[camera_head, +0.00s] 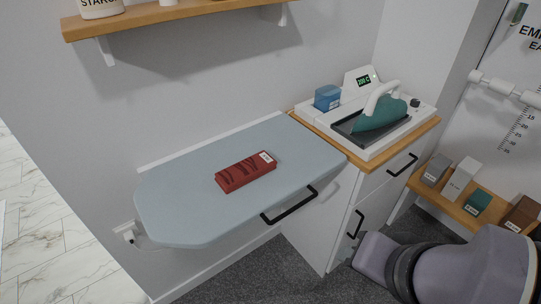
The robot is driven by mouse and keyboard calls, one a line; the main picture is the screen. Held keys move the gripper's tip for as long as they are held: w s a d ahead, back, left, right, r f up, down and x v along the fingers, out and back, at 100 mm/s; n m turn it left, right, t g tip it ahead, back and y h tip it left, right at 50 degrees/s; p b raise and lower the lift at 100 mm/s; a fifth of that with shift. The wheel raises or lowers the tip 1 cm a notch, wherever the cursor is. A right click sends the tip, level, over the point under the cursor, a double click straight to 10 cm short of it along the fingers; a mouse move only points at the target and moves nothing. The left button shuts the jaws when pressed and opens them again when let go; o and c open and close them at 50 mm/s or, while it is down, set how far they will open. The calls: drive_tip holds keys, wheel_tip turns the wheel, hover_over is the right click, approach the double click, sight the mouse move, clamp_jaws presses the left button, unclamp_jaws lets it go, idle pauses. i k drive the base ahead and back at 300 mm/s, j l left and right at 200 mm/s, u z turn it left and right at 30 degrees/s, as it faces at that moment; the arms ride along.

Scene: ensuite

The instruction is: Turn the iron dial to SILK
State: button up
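A teal iron (380,113) with a white handle rests on a dark plate in a white ironing station (368,152) on the cabinet top. A small black knob (415,103) sits at the station's right side, which may be the dial; its markings are too small to read. A green lit display (364,80) stands at the back of the station; its digits are hard to read. My arm shows at the lower right, in front of and below the station. My gripper is not in view.
A fold-out ironing board (180,205) with a black handle holds a dark red box (245,171). A blue box (327,97) stands on the station's left. A low shelf (446,203) at right carries several small boxes. A wall shelf (180,15) hangs above.

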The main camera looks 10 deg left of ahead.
sight(414, 103)
drive_tip(key=i+l+u, duration=0.1)
drive_tip(key=i+l, duration=0.8)
drive_tip(key=i+l+u, duration=0.15)
drive_tip(key=i+l, duration=0.3)
drive_tip(key=l, duration=0.15)
drive_tip(key=i+l, duration=0.4)
drive_tip(key=l, duration=0.15)
drive_tip(key=u, duration=0.05)
